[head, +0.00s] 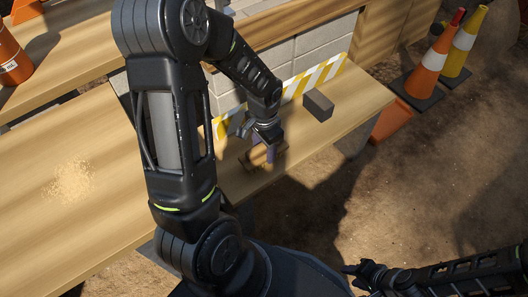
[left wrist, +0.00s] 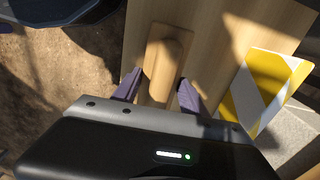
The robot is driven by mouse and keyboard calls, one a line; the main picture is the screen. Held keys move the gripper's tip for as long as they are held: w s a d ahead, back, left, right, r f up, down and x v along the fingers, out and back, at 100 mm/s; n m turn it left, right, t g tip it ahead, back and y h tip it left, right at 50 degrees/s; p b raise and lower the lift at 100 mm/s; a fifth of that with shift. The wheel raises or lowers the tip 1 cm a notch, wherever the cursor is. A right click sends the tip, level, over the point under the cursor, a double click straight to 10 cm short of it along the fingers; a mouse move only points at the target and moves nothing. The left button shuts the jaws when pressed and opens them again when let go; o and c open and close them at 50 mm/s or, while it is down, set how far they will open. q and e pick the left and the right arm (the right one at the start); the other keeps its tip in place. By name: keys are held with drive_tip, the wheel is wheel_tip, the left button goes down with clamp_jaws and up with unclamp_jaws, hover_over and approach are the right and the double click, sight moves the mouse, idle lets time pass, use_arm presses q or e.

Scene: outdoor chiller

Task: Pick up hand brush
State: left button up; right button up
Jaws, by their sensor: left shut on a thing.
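The hand brush is a pale wooden piece with a rounded handle. In the left wrist view the hand brush (left wrist: 165,62) lies between the two purple fingers of my left gripper (left wrist: 157,88). In the head view my left gripper (head: 268,153) points down at the wooden bench, shut on the brush (head: 254,162), which is partly hidden by the fingers. The brush is at or just above the bench top; I cannot tell which. Its bristles are not visible. My right gripper (head: 356,275) is at the lower right, away from the bench, and its opening is unclear.
The wooden bench (head: 120,190) has a pile of sawdust (head: 73,181) on its left part. A dark grey block (head: 318,106) stands right of my left gripper. A yellow-and-white striped board (head: 315,80) runs along the block wall. Traffic cones (head: 433,62) stand at the upper right.

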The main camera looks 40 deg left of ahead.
use_arm(q)
clamp_jaws()
wheel_tip(320, 180, up, 10)
drive_tip(key=p, duration=0.3)
idle(0.5)
